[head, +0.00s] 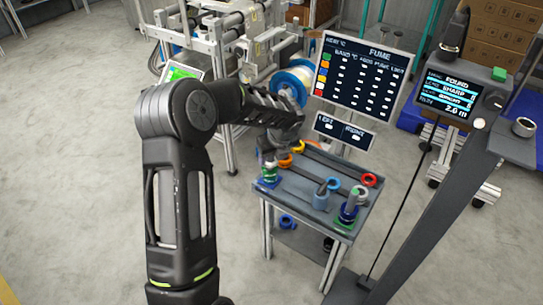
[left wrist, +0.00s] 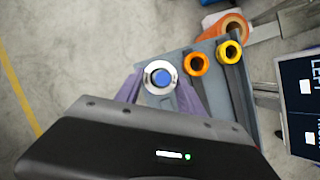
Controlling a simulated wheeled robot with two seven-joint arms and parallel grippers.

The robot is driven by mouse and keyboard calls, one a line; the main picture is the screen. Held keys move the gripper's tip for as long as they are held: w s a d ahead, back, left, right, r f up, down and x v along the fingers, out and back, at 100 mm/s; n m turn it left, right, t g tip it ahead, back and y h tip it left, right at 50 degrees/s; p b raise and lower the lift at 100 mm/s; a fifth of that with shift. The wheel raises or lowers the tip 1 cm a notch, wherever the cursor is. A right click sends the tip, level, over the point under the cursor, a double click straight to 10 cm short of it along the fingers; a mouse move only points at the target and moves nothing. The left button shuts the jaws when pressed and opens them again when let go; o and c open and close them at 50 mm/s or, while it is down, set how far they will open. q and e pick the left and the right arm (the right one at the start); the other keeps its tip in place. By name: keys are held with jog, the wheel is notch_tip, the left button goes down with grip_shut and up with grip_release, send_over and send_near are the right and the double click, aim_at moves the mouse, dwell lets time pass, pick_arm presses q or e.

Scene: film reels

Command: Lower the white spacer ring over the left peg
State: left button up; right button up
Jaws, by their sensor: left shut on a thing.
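My left gripper (left wrist: 160,92) is shut on the white spacer ring (left wrist: 149,86), with one purple finger on each side of it. A round blue shape (left wrist: 161,78) shows through the ring's hole; I cannot tell whether the ring is around the peg or above it. In the head view my left gripper (head: 270,150) is over the table's left end, at the left peg's place, where green and blue parts (head: 268,180) show below it. The ring is too small to make out there. My right gripper is not in view.
A LEFT/RIGHT sign (head: 345,132) stands behind.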

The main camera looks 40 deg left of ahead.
pick_arm(q)
jog(key=o, duration=1.4)
jog(key=shift+r, duration=0.1)
jog(key=p+v, duration=0.1)
jog(key=v, duration=0.6)
jog(key=shift+s+d+r, duration=0.1)
jog(key=shift+d+r, duration=0.05)
jog(key=shift+r, duration=0.1)
